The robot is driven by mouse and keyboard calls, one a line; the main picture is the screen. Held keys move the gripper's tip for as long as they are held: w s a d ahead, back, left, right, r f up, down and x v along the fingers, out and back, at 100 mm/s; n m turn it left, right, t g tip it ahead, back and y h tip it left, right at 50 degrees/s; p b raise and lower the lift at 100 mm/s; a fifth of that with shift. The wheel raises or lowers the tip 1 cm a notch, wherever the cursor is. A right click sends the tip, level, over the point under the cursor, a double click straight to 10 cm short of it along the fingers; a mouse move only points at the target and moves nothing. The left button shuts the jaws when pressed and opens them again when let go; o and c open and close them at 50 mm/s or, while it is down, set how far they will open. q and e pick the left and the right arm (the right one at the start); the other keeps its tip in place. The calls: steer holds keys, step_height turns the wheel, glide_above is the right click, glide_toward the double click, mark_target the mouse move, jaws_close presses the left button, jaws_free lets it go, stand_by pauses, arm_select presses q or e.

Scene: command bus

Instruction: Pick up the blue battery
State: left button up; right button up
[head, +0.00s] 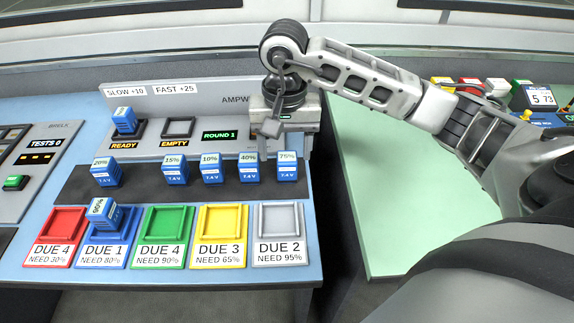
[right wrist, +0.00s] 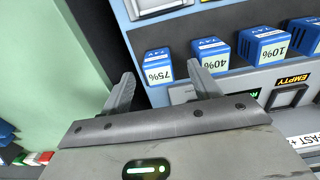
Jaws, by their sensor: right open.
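Several blue batteries with white percent labels stand on the black strip of the panel: 20% (head: 106,172), 15% (head: 175,168), 10% (head: 211,168), 40% (head: 249,167) and 75% (head: 287,166). Another blue battery (head: 124,121) sits in the READY slot, and one (head: 103,215) is tilted in the blue DUE 1 tray. My right gripper (head: 286,140) is open and empty, above and just behind the 75% battery. In the right wrist view the 75% battery (right wrist: 158,68) shows beyond and between the fingertips, with the 40% battery (right wrist: 210,55) beside it. My left gripper is out of view.
Red (head: 34,237), green (head: 140,237), yellow (head: 197,237) and grey (head: 256,234) trays line the front edge and look empty. The EMPTY slot (head: 179,128) is bare. A pale green tabletop (head: 390,210) lies right of a gap, with small coloured items at its back.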

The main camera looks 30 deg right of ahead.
mark_target(287, 158)
steer(key=f, duration=0.5)
steer(key=shift+w+d+f+p, duration=0.25)
steer(key=shift+d+f+p, duration=0.05)
steer(key=shift+d+p, duration=0.1)
steer(key=shift+c, duration=0.3)
steer(key=c, duration=1.1)
steer(key=shift+r, duration=0.1)
